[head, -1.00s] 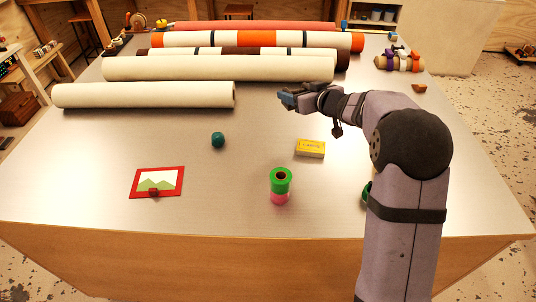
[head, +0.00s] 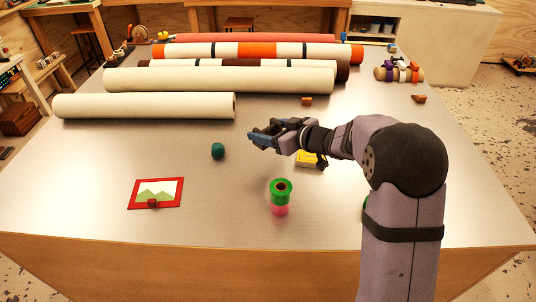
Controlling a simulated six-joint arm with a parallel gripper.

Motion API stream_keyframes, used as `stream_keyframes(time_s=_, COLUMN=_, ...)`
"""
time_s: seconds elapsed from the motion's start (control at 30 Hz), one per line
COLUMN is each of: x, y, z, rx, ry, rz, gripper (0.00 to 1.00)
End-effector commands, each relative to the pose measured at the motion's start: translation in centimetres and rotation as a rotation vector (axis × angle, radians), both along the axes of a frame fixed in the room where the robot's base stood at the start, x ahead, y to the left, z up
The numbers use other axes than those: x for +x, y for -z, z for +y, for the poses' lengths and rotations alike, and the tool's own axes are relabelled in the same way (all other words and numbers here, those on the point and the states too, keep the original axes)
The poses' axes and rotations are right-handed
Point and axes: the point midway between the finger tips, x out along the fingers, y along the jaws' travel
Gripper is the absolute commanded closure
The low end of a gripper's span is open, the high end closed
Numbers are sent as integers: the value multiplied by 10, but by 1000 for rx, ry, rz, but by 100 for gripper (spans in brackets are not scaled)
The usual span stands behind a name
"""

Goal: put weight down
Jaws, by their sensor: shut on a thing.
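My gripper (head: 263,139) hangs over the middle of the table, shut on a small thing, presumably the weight. The held thing is hard to tell apart from the dark bluish fingertips. A teal round object (head: 218,151) sits on the table, left of and a little below the fingertips in the picture. A red-framed picture (head: 172,183) lies flat at the front left. A small dark red block (head: 152,204) rests on its lower edge.
A green and pink roll (head: 280,196) stands upright at the front. A yellow box (head: 305,161) is partly hidden behind my arm. Long rolls (head: 145,106) lie across the back left. Small wooden blocks (head: 307,101) lie farther back. The table's front left is mostly clear.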

Motion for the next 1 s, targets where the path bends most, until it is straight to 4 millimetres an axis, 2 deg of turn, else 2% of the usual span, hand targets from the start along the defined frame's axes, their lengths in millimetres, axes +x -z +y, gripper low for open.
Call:
stream_keyframes(time_s=0.3, x=1, y=36, z=0, rx=5, ry=0, rz=-5, gripper=91)
stream_keyframes(time_s=0.6, x=1, y=43, z=0, rx=5, ry=0, rz=-8, gripper=91)
stream_keyframes(time_s=1.0, x=1, y=77, z=0, rx=5, ry=1, rz=-7, gripper=91)
